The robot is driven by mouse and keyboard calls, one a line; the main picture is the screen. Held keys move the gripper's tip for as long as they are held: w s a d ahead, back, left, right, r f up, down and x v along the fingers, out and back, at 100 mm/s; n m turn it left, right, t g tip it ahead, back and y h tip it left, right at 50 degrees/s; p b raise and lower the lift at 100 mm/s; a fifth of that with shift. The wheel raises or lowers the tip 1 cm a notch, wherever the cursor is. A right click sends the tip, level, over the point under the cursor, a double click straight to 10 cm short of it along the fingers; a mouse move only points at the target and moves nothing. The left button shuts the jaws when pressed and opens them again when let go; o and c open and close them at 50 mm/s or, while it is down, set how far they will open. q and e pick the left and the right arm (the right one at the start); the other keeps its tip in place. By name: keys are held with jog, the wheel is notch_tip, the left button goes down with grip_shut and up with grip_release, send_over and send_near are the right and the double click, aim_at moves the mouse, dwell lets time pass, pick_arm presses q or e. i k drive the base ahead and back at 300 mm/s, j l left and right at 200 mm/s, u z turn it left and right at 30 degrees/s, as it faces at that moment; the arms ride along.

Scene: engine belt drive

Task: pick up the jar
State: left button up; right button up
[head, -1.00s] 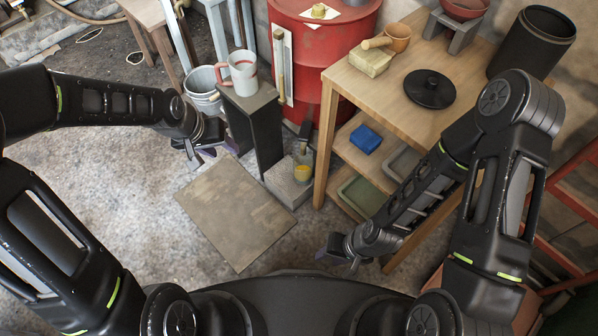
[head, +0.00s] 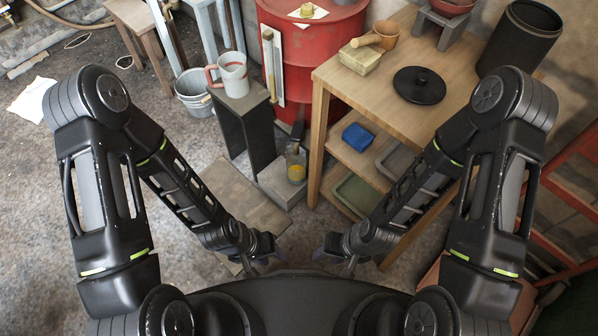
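A small clear jar (head: 296,171) with yellow contents stands upright on a low grey block, and a dark-handled tool stands in or right behind it. A larger black open-topped cylinder (head: 522,45), which could also be called a jar, stands at the back right of the wooden table. My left gripper (head: 264,263) is low in the picture, in front of the jar and apart from it. My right gripper (head: 335,262) is low at centre right, also apart from it. Both seem open and empty, with fingers spread, though they are small and dark.
The wooden table (head: 378,92) holds a black lid (head: 419,85), a sponge-like block (head: 359,58) and a brown cup (head: 385,34). A dark stand (head: 241,119) bears a pitcher (head: 233,75). A red drum (head: 335,45) stands behind. A flat board (head: 246,197) lies on the floor.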

aim_at(297, 166)
jog(key=z, duration=1.5)
jog(key=k+j, duration=0.15)
jog(key=k, duration=0.2)
jog(key=k+j, duration=0.2)
jog(key=k, duration=0.2)
jog(key=i, duration=0.45)
